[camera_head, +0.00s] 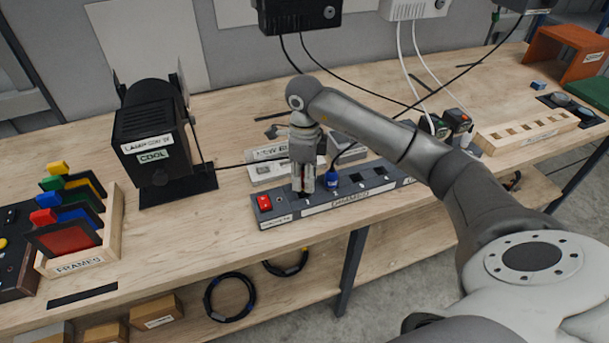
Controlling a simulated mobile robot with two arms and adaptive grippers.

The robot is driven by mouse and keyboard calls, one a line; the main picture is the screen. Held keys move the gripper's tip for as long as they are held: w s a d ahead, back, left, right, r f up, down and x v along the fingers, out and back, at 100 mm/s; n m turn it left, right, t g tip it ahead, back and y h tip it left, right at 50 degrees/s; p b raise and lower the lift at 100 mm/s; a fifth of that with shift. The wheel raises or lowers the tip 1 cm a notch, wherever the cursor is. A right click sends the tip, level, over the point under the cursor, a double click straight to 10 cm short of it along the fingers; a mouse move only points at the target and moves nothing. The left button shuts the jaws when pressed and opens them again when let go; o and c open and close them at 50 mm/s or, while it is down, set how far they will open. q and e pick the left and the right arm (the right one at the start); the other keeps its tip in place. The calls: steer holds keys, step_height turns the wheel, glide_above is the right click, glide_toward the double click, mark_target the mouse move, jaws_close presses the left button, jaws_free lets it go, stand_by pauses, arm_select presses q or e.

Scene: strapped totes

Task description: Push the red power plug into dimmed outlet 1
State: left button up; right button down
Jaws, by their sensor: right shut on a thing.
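A dark power strip (372,196) lies along the front of the workbench, with a white label that reads DIMMED. My right gripper (303,188) points down over the left part of its outlet row and is shut on the red power plug. The fingers hide most of the plug, and I cannot tell whether its pins are in an outlet. A blue plug (332,181) with a black cable stands close to the right of the gripper. My left gripper is not in view.
A black lamp (150,135) marked COOL stands at the left, by a wooden rack (115,225) of coloured frames. Dark and white cables hang from boxes (300,14) at the back. A slotted wooden block (525,132) lies right. Bare bench shows between lamp and strip.

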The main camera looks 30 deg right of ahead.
steer(key=shift+f+b, duration=1.25)
steer(key=shift+f, duration=0.4)
steer(key=c, duration=1)
jaws_free()
steer(key=shift+c, duration=0.2)
steer(key=shift+r, duration=0.2)
step_height(320, 180, up, 12)
steer(key=shift+f, duration=0.15)
